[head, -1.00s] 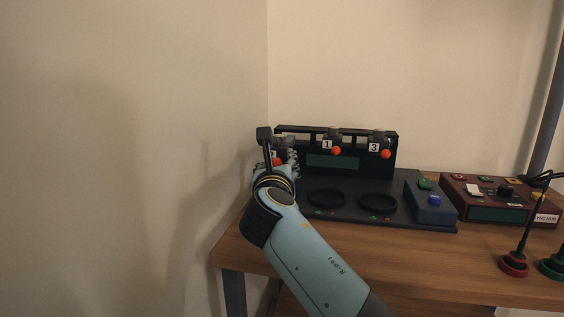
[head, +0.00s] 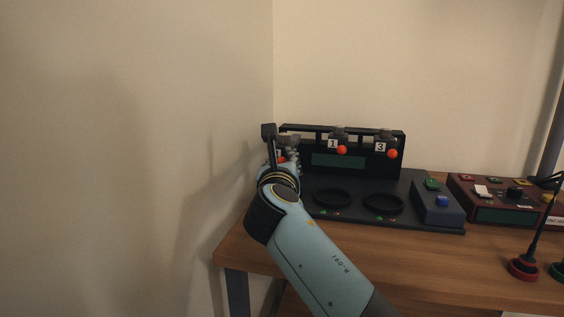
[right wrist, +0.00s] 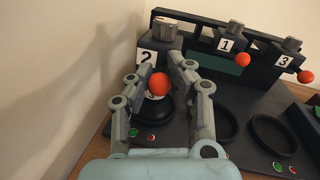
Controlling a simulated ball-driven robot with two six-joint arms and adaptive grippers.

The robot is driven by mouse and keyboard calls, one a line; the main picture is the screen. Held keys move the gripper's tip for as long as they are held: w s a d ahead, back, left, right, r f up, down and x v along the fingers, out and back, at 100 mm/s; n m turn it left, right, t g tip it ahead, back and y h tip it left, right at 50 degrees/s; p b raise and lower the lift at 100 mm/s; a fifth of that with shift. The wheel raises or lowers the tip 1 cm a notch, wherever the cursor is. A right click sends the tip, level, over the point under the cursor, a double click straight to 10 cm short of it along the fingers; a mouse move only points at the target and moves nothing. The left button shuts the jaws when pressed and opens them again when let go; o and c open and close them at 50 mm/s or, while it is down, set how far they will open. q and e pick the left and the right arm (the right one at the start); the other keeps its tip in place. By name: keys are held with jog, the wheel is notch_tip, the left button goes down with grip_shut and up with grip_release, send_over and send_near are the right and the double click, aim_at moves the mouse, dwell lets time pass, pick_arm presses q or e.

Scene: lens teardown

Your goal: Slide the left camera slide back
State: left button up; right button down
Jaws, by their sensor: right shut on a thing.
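The left camera slide, a dark block labelled 2 (right wrist: 165,45), sits at the left end of the rail on the black stand (head: 360,172). Its orange ball knob (right wrist: 159,84) points toward me between the fingers of my right gripper (right wrist: 160,80). The gripper is shut on this knob. In the head view my right gripper (head: 285,160) covers most of the left slide, and only a bit of the orange knob shows. Slides 1 (head: 338,141) and 3 (head: 386,143) hang farther right, each with its own orange knob. My left gripper is out of view.
A dark base with round rings (head: 384,204) lies before the stand. A blue button box (head: 438,204) is at its right end, with a red-brown control box (head: 490,197) beyond. A wall stands close on the left.

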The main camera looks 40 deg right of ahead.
jog(key=shift+w+d+r+p, duration=0.15)
jog(key=shift+w+d+p, duration=0.2)
jog(key=shift+w+d, duration=0.25)
jog(key=shift+w+d+r+p, duration=0.15)
jog(key=shift+w+d+p, duration=0.15)
jog(key=shift+w+d, duration=0.3)
jog(key=x, duration=0.2)
jog(key=d+x, duration=0.1)
jog(key=x, duration=0.2)
jog(key=s+x, duration=0.1)
jog(key=x, duration=0.1)
jog(key=shift+w+d+f, duration=0.3)
jog(key=shift+d, duration=0.1)
jog(key=shift+w+d, duration=0.2)
jog(key=shift+d, duration=0.05)
jog(key=shift+r, duration=0.1)
jog(key=c, duration=1.1)
grip_release()
jog(key=shift+w, duration=0.15)
jog(key=shift+c, duration=0.2)
